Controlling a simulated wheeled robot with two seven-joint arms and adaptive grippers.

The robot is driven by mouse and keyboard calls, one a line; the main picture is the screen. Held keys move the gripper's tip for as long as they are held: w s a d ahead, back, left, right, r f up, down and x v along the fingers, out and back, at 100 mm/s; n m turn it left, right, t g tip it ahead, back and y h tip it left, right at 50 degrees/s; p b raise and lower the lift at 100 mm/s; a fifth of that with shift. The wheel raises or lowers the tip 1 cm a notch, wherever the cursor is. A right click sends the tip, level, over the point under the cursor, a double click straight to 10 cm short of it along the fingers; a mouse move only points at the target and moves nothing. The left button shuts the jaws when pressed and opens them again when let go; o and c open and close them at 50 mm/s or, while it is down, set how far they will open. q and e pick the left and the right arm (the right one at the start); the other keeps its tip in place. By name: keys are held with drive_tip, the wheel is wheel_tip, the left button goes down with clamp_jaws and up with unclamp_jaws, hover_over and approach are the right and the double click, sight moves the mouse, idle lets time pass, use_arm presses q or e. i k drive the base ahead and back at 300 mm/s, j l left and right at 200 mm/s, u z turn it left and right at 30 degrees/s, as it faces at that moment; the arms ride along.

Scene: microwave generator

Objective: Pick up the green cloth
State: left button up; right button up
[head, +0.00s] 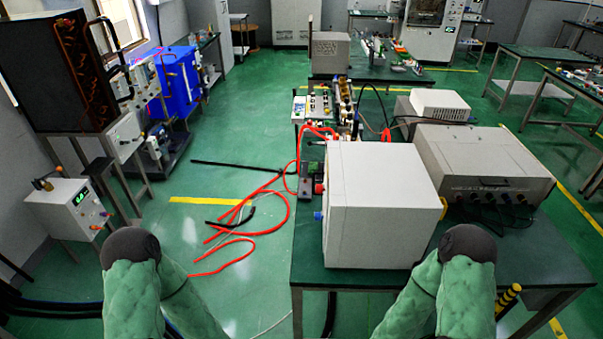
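I cannot make out a separate green cloth in the head view. At the bottom left and bottom right, my two arms show as green, crumpled-looking links with dark rounded caps. No gripper fingers are visible on either arm, so both grippers are out of view. The right arm overlaps the front part of the green-topped table (520,245). Part of that table is hidden behind my arm and the boxes on it.
A white box (375,220) and a grey instrument (480,165) stand on the table. Red hoses (285,215) run from the table onto the floor. At left are a small white unit (68,208) and a blue cabinet (178,82). Green floor between is mostly open.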

sight(313, 166)
drive_tip(key=j+u, duration=0.1)
drive_tip(key=u, duration=0.75)
drive_tip(key=i+u, duration=0.1)
drive_tip(key=u, duration=0.3)
drive_tip(key=j+u, duration=0.1)
drive_tip(key=u, duration=0.3)
drive_tip(key=i+j, duration=0.15)
drive_tip(key=i, duration=0.35)
drive_tip(key=i+j+z, duration=0.1)
drive_tip(key=i, duration=0.4)
drive_tip(key=i+j, duration=0.25)
drive_tip(key=i, duration=0.2)
drive_tip(key=i+l+z, duration=0.15)
drive_tip(key=i+z, duration=0.75)
drive_tip(key=i+j+z, duration=0.15)
drive_tip(key=i+z, duration=0.3)
drive_tip(key=i+l+z, duration=0.1)
drive_tip(key=i+z, duration=0.2)
drive_tip(key=i, duration=0.3)
drive_tip(key=i+z, duration=0.25)
drive_tip(key=i, duration=0.35)
drive_tip(key=i+j+z, duration=0.3)
drive_tip(key=i, duration=0.25)
drive_tip(key=l, duration=0.1)
